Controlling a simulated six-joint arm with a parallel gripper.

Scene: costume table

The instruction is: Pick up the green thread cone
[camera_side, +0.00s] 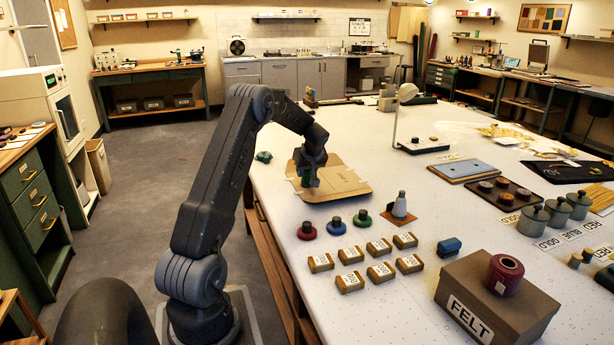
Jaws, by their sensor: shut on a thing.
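My gripper (309,180) points down over the tan cardboard pattern piece (345,184) on the white table. It is shut on a small dark green thing (306,178), which looks like the green thread cone. The fingers hide most of it, and I cannot tell whether it touches the cardboard. Another small dark green object (264,156) lies near the table's left edge, left of my gripper.
Red (307,230), blue (336,225) and green (362,217) round pieces with dark knobs stand in front of the cardboard. A grey cone on a base (400,206), several labelled tan blocks (379,247) and a FELT box (498,300) are nearer right.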

